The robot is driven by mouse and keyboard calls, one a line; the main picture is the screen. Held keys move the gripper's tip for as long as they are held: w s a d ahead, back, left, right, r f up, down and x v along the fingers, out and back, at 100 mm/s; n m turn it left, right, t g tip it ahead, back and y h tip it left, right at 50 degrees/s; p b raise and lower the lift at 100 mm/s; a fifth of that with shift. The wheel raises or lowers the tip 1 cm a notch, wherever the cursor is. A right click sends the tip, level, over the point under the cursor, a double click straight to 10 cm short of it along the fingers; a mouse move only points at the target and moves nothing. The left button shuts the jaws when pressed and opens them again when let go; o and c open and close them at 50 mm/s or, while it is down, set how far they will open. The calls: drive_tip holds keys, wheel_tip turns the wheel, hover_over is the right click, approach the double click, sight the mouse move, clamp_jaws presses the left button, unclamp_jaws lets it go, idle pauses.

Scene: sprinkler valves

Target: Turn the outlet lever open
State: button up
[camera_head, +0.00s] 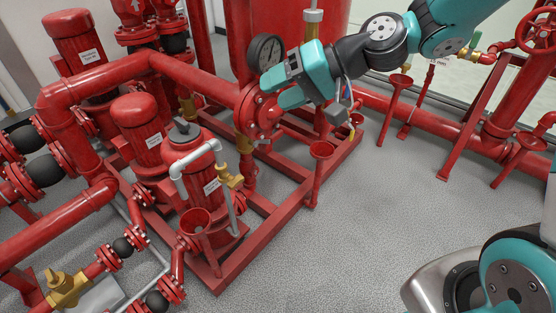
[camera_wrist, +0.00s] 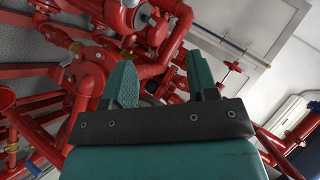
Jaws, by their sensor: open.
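My gripper (camera_head: 266,88) reaches in from the upper right. Its two teal fingers are apart with nothing held between them, in front of the red flange (camera_head: 258,112) on the pipework and just below the round black gauge (camera_head: 265,52). In the wrist view my gripper (camera_wrist: 163,82) also shows open, with red pipework behind the fingers. I cannot pick out the outlet lever with certainty; it may be hidden behind my gripper. A brass valve with a small handle (camera_head: 470,50) shows at the upper right, away from the fingers.
Red pumps (camera_head: 135,115) and thick red pipes fill the left side on a red frame (camera_head: 285,215). Red funnel stands (camera_head: 318,165) rise beside it. A red handwheel (camera_head: 537,30) is at the upper right. Grey floor (camera_head: 345,240) is clear at the lower middle.

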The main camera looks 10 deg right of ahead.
drive_tip(key=w+d+f+m+t+y+b, duration=0.1)
drive_tip(key=w+d+f+m+t+b, duration=0.2)
drive_tip(key=f+b, duration=0.5)
drive_tip(key=w+d+f+m+t+b, duration=0.2)
drive_tip(key=w+d+f+b, duration=0.3)
drive_tip(key=f, duration=0.6)
drive_tip(key=m+t+h, duration=0.2)
drive_tip(key=m+t, duration=0.3)
drive_tip(key=m, duration=0.2)
approach(279, 136)
drive_tip(key=b+x, duration=0.5)
drive_tip(key=x, duration=0.5)
drive_tip(key=shift+w+d+f, duration=0.1)
drive_tip(key=shift+f, duration=0.1)
drive_tip(key=shift+w+a+r, duration=0.1)
drive_tip(key=shift+w+a, duration=0.15)
drive_tip(key=shift+w, duration=0.1)
drive_tip(key=shift+c, duration=0.2)
clamp_jaws()
